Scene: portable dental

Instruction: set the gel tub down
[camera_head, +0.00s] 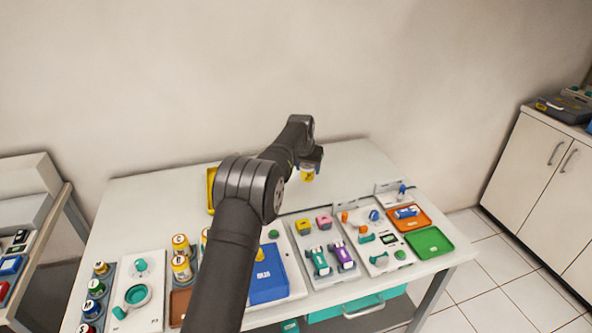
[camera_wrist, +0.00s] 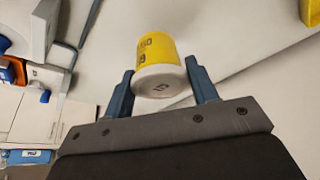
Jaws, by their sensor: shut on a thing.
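The gel tub is a small round tub with a yellow label and a white end. In the wrist view the gel tub (camera_wrist: 157,58) sits between the two blue-grey fingers of my gripper (camera_wrist: 162,90), which is shut on it. In the head view the gel tub (camera_head: 307,173) shows below my gripper (camera_head: 310,165), over the bare back part of the white table (camera_head: 345,165). I cannot tell whether the tub touches the table top.
A yellow tray (camera_head: 211,190) stands at the back left, partly behind my arm. Yellow-labelled jars (camera_head: 181,267) stand at the left. The table's back right is clear.

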